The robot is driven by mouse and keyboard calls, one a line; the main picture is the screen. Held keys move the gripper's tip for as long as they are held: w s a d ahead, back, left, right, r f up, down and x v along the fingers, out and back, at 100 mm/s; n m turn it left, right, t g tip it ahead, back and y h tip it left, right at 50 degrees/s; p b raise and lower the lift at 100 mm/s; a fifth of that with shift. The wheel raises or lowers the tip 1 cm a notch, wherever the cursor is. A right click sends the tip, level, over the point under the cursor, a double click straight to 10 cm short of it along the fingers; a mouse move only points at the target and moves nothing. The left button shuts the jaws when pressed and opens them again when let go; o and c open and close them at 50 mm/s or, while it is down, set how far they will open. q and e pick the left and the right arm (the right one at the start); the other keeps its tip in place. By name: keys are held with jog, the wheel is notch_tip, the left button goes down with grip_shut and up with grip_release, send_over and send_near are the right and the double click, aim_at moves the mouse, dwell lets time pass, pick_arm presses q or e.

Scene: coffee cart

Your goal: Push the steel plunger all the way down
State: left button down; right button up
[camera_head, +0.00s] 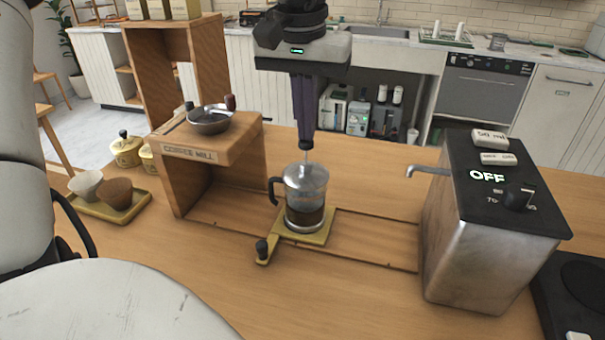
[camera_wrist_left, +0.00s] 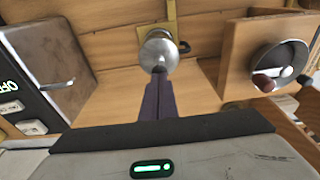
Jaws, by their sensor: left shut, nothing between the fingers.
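The glass press (camera_head: 304,214) stands upright on a yellow square stand, with dark coffee in its lower part and a black handle on its left. Its steel lid (camera_head: 306,176) is on top, and a thin steel plunger rod (camera_head: 308,157) rises from it. My left gripper (camera_head: 306,146) points straight down with its dark fingers shut and empty, right over the rod. I cannot tell whether the tips touch the plunger's top. In the left wrist view the fingertips (camera_wrist_left: 159,76) overlap the edge of the round steel lid (camera_wrist_left: 158,52). My right gripper is not in view.
A wooden coffee mill (camera_head: 206,152) with a steel bowl stands on the left. A steel water dispenser (camera_head: 486,220) reading OFF stands on the right, its spout towards the press. A tray (camera_head: 97,211) with cups lies far left. The front of the counter is clear.

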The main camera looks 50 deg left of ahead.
pick_arm(q)
jog(key=shift+f+b, duration=0.8)
jog(key=shift+f, duration=0.65)
notch_tip(320, 180, up, 6)
jog(key=p, duration=0.5)
jog(key=shift+f, duration=0.1)
jog(key=shift+r+p, duration=0.55)
jog(key=shift+r, duration=0.65)
